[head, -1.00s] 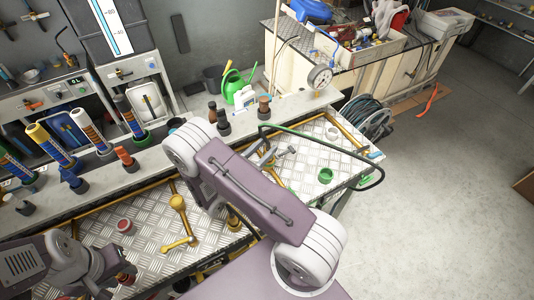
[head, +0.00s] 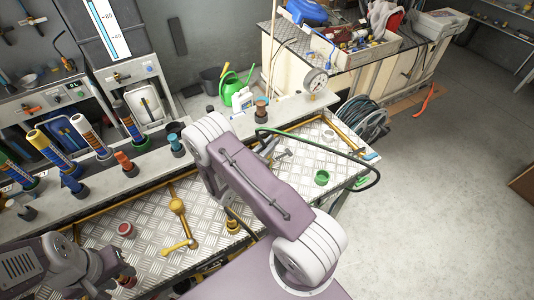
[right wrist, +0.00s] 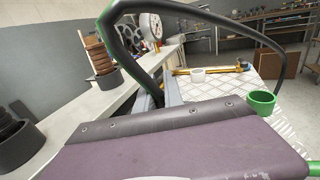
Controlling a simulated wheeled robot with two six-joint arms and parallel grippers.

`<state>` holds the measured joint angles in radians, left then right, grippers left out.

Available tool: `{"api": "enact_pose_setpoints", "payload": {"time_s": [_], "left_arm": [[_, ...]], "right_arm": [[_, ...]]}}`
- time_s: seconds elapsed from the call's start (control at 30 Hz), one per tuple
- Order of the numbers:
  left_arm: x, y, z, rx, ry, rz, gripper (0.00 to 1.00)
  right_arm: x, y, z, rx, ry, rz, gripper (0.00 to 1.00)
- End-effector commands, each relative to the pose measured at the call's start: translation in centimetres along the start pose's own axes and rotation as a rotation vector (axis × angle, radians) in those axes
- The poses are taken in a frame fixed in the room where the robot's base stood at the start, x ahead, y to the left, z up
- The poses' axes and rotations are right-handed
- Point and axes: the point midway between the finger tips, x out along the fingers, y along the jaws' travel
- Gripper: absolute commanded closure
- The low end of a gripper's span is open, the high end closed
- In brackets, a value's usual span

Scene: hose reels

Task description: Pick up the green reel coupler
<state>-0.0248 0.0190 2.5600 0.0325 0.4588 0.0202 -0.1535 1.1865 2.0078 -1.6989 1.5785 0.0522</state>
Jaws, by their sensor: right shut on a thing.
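A dark hose with green stretches (head: 322,135) arcs over the right end of the bench in the head view. In the right wrist view the hose (right wrist: 215,12) loops up and over, and one end runs down between the grey fingers of my right gripper (right wrist: 170,92). My right gripper, also in the head view (head: 272,150), is shut on that end; the coupler is mostly hidden there. A separate green cup-like ring (head: 322,177) stands on the tread plate, and shows at right in the wrist view (right wrist: 261,101). My left arm is at lower left; its fingers are not clear.
A yellow valve handle (head: 177,206) and a red ring (head: 125,229) are on the plate. Several coloured couplers stand along the bench ledge. A pressure gauge (head: 315,80) and a hose coil (head: 362,118) are behind.

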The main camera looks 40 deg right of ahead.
Motion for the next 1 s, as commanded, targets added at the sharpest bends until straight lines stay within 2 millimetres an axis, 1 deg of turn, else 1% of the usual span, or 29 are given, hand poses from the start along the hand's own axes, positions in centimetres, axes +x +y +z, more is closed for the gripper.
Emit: {"api": "enact_pose_setpoints", "payload": {"time_s": [0.17,0.27,0.4,0.6,0.83,0.87,0.9,1.0], "left_arm": [[0.1,0.0,0.0,0.0,0.0,0.0,0.64],[0.3,0.0,0.0,0.0,0.0,0.0,0.64],[0.7,0.0,0.1,0.0,0.0,0.0,0.64],[1.3,0.0,0.1,0.0,0.0,0.0,0.64],[1.8,0.0,0.2,0.0,0.0,0.0,0.64],[1.6,0.0,0.2,0.0,0.0,0.0,0.64],[-0.2,0.0,0.0,0.0,-0.001,0.0,0.64],[-2.0,0.0,-0.2,0.0,0.001,0.0,0.64]], "right_arm": [[0.0,0.1,0.6,0.002,0.001,0.0,1.0],[0.0,0.1,1.7,0.004,0.0,0.0,1.0],[0.0,0.0,4.0,0.005,0.0,0.0,1.0],[0.9,-4.6,6.7,-0.001,0.0,-0.003,1.0],[1.8,-9.1,9.4,0.0,0.0,-0.003,1.0],[1.9,-9.6,9.9,-0.001,0.0,-0.003,1.0],[2.0,-9.6,10.7,-0.006,0.001,-0.002,1.0],[2.1,-9.9,11.1,-0.006,-0.001,-0.003,1.0]]}}
